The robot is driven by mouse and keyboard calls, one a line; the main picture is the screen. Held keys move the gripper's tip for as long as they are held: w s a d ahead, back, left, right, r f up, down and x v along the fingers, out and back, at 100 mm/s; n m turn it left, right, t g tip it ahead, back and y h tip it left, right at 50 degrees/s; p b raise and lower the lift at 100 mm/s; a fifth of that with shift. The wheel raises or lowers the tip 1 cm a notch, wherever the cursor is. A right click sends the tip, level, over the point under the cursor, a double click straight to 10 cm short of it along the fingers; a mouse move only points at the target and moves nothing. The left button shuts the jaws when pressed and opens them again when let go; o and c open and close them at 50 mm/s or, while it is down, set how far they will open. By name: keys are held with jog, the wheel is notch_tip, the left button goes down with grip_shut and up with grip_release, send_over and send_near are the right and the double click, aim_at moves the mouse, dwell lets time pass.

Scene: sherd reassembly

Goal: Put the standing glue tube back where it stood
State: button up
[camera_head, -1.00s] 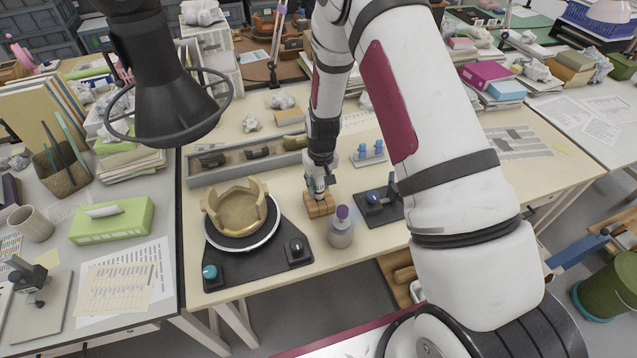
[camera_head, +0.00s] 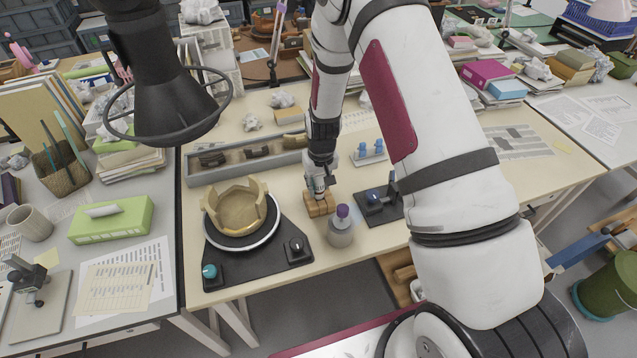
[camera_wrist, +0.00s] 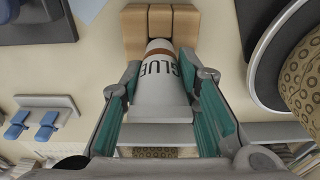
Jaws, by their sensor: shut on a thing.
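The glue tube is white with grey "GLUE" lettering and a brown band near its end (camera_wrist: 158,90). My gripper (camera_wrist: 160,75) is shut on it, with a teal-padded finger on each side. The tan wooden block stand (camera_head: 319,206) is right below the gripper in the head view. In the wrist view, the tube's banded end is at the grooved block (camera_wrist: 160,22). I cannot tell whether that end is inside the block or just above it. In the head view my gripper (camera_head: 318,186) partly hides the tube.
A grey bottle with a purple cap (camera_head: 341,226) stands close in front of the block. The partly assembled bowl (camera_head: 240,208) sits on a turntable to the left. A dark pad with a blue knob (camera_head: 377,203) is to the right. A long grey tray (camera_head: 215,174) holds sherds behind.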

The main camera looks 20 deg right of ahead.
jog(key=shift+f, duration=0.1)
dwell(0.3)
jog(key=o, duration=0.9)
jog(key=r, duration=0.4)
jog(key=s+r, duration=0.1)
jog(key=r, duration=0.7)
jog(key=shift+s, duration=0.25)
